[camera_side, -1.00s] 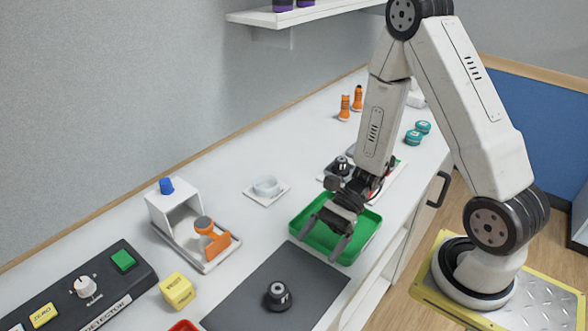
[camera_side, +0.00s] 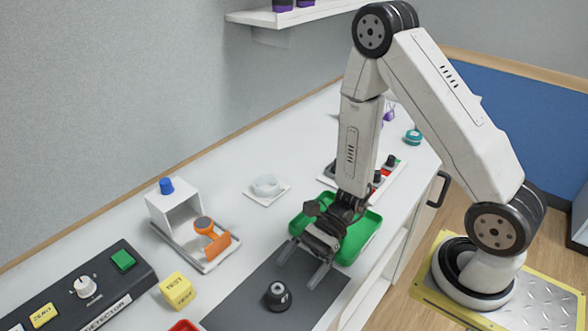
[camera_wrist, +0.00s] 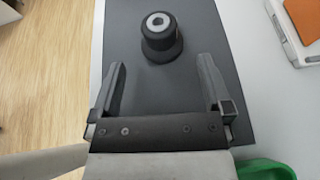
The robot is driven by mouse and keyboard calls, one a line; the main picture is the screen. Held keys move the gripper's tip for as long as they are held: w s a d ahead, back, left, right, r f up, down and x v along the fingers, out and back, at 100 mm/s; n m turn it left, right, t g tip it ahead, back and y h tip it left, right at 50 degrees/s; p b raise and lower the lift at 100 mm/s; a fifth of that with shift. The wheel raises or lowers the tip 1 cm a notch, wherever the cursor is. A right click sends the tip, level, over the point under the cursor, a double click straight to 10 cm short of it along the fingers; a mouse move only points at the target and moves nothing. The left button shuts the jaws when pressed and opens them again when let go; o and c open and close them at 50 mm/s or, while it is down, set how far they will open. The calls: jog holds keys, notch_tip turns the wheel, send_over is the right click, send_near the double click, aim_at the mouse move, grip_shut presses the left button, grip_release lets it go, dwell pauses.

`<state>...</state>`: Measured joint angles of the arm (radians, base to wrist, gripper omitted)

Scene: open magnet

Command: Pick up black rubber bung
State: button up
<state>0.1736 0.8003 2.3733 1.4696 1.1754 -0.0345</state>
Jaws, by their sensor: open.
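The black rubber bung (camera_side: 278,296) stands upright on the dark grey mat (camera_side: 252,306) in the side view. In the wrist view the bung (camera_wrist: 161,38) shows a pale ring on its top and sits beyond the fingertips, roughly centred between them. My gripper (camera_side: 302,266) is open and empty, above the far end of the mat by the green tray. The fingers also show in the wrist view (camera_wrist: 160,64), spread wider than the bung and apart from it.
The green tray (camera_side: 369,236) is behind my gripper. A yellow TEST cube (camera_side: 177,291), a white stand with an orange part (camera_side: 212,241), and a detector box (camera_side: 131,283) lie to the left. A red tray edge (camera_side: 184,326) shows at the bottom. The mat around the bung is clear.

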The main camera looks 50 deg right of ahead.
aim_at(282, 290)
jog(key=shift+a+f, duration=0.15)
jog(key=shift+a, duration=0.1)
jog(key=shift+a, duration=0.1)
jog(key=shift+x, duration=2.5)
jog(key=shift+f, duration=0.15)
jog(key=c, duration=1.2)
